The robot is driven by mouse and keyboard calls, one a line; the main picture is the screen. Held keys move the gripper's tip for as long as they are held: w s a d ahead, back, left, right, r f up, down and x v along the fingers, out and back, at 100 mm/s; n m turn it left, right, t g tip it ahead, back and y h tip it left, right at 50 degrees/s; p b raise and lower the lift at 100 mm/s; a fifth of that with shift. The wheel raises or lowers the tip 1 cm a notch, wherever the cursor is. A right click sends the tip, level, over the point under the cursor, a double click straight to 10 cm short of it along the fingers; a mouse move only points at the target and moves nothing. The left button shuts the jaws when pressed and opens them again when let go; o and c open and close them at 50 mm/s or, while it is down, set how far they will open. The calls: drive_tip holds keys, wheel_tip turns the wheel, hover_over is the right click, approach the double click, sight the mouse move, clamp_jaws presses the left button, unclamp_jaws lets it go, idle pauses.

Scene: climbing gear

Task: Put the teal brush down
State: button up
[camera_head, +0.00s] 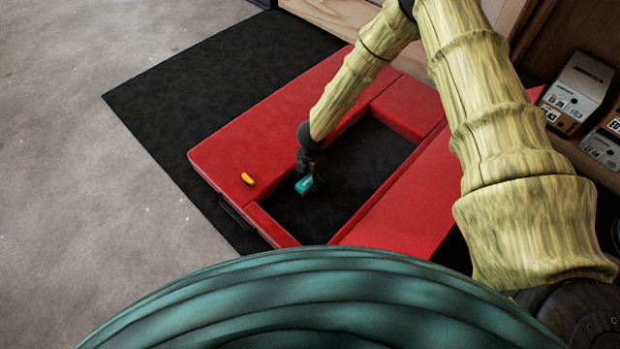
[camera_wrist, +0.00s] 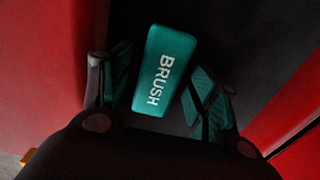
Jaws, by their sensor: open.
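The teal brush (camera_wrist: 164,70), a block with "BRUSH" in white letters, lies between the spread fingers of my gripper (camera_wrist: 160,92) in the wrist view. A gap shows on its right side; on its left the finger is close, and I cannot tell whether it touches. In the head view the brush (camera_head: 304,185) is at the tip of my gripper (camera_head: 309,177), within the dark opening of the red padded frame (camera_head: 400,220). It appears to be on or just above the dark floor there. My gripper is open.
A small yellow object (camera_head: 247,179) lies on the red frame left of the opening. A black mat (camera_head: 190,95) spreads under the frame. Shoe boxes (camera_head: 578,88) stand on a wooden shelf at the right. Grey floor (camera_head: 90,230) is clear at the left.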

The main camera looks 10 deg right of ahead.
sight(310, 179)
wheel_tip(310, 179, up, 10)
drive_tip(key=p, duration=0.3)
idle(0.5)
